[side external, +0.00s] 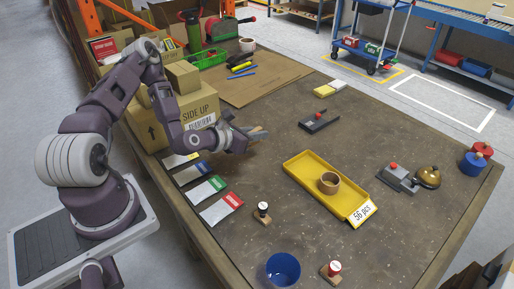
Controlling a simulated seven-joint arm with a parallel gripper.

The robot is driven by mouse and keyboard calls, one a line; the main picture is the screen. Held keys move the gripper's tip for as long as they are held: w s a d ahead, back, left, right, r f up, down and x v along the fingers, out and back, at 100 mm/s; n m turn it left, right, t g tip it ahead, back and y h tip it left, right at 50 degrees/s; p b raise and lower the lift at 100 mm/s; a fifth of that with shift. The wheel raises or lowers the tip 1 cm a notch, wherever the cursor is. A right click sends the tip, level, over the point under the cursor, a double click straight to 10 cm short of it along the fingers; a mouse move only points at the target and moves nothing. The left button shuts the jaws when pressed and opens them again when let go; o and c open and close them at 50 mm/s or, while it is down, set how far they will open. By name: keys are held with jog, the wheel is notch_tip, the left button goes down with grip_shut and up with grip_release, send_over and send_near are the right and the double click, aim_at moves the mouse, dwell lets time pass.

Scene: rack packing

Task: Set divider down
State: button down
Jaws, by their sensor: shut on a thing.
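My gripper (250,134) is low over the left part of the table, just right of the "SIDE UP" carton. It is shut on a thin, brownish piece, which I take to be the divider (259,131). Most of the piece is hidden by the gripper, and I cannot tell whether it touches the table.
A yellow tray (305,163) with a brown ring-shaped thing (329,182) in it lies right of centre. Cartons (187,122) stand close behind my wrist.

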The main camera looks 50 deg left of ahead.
jog(key=w+a+r+n+y, duration=0.1)
jog(key=w+a+n+y, duration=0.1)
jog(key=w+a, duration=0.3)
jog(key=w+a+r+n+y, duration=0.1)
jog(key=w+a+y, duration=0.15)
jog(key=a, duration=0.45)
jog(key=shift+n+g+h, duration=0.25)
jog(key=shift+n+g, duration=0.05)
jog(key=shift+g, duration=0.1)
jog(key=f, duration=0.7)
jog(key=a+f, duration=0.1)
jog(key=f, duration=0.2)
jog(key=shift+w+f, duration=0.15)
jog(key=shift+w, duration=0.05)
jog(key=c, duration=1.4)
grip_release()
jog(key=shift+f, duration=0.1)
jog(key=shift+c, duration=0.2)
jog(key=shift+o, duration=0.2)
